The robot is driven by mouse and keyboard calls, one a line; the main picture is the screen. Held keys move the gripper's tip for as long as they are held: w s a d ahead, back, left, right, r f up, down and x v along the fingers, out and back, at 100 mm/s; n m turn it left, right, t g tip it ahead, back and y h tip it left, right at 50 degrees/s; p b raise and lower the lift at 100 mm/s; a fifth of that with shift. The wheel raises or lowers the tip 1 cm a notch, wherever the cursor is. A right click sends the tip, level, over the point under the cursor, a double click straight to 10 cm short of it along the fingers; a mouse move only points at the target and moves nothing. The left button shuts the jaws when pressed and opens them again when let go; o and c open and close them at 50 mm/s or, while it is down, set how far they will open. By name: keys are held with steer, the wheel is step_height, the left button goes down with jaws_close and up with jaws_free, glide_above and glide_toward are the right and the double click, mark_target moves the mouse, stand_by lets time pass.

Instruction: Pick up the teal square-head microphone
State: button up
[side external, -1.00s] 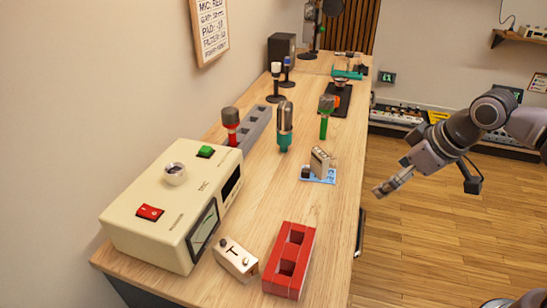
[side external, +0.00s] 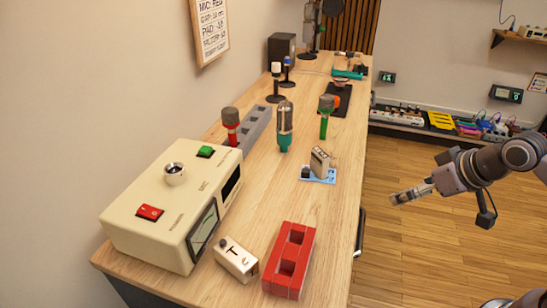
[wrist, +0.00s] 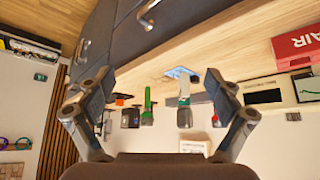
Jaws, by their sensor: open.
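The teal microphone (side external: 284,128) stands upright on the wooden bench, with a teal lower part and a tall grey metallic head. In the wrist view, which shows the room upside down, it appears as the teal microphone (wrist: 184,103), partly hidden near its base. My gripper (side external: 397,198) is off the bench's right edge, over the floor, well apart from the microphone. In the wrist view my gripper (wrist: 158,75) has its fingers spread wide with nothing held between them.
A green microphone (side external: 325,120) stands right of the teal one, and a red microphone (side external: 230,122) stands left. A small device on a blue base (side external: 318,172) is nearer the edge. A cream box (side external: 165,215) and red block (side external: 290,262) occupy the front.

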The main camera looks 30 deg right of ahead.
steer(key=shift+c, duration=0.4)
steer(key=c, duration=0.4)
